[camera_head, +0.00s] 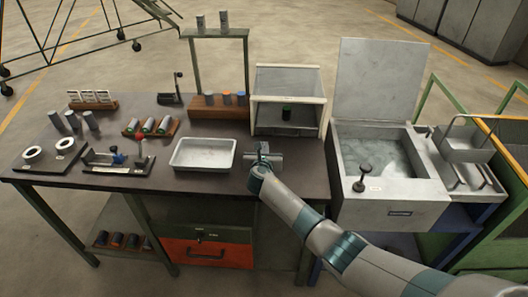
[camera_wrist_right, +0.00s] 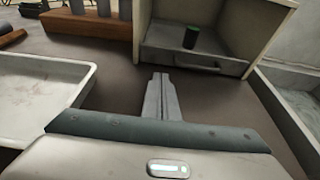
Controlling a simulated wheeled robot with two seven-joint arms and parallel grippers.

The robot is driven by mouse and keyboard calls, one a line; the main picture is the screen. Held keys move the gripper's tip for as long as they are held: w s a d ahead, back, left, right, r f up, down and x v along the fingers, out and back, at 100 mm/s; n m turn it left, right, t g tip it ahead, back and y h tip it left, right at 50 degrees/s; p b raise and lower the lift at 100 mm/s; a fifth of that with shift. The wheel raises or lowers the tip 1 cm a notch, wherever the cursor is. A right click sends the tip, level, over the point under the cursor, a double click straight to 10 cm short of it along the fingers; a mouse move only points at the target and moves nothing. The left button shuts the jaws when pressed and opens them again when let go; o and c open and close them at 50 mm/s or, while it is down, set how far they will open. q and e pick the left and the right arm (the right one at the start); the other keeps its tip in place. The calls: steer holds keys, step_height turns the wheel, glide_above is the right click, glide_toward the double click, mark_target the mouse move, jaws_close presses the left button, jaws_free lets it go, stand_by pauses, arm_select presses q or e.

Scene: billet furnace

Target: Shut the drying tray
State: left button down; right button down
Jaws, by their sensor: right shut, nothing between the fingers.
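The drying tray (camera_wrist_right: 165,36) is a grey drawer low in a pale box-shaped cabinet (camera_head: 259,84) at the back right of the bench. A dark cylinder with a green top (camera_head: 287,112) stands on the tray, and it also shows in the right wrist view (camera_wrist_right: 191,37). The tray's front with its bar handle (camera_wrist_right: 197,63) faces me; I cannot tell exactly how far it sticks out. My right gripper (camera_wrist_right: 160,80) is shut and empty, just in front of the tray front, left of the handle's middle. It shows in the head view (camera_head: 264,150). My left gripper is out of view.
A white basin (camera_head: 203,167) lies left of my right gripper. A wooden rack with capped cylinders (camera_head: 208,111) stands left of the cabinet. A grey tank with a raised lid (camera_head: 378,78) stands right of the bench. Some bare bench top lies before the cabinet.

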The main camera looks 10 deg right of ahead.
steer(key=shift+v, duration=2.35)
steer(key=shift+f, duration=0.1)
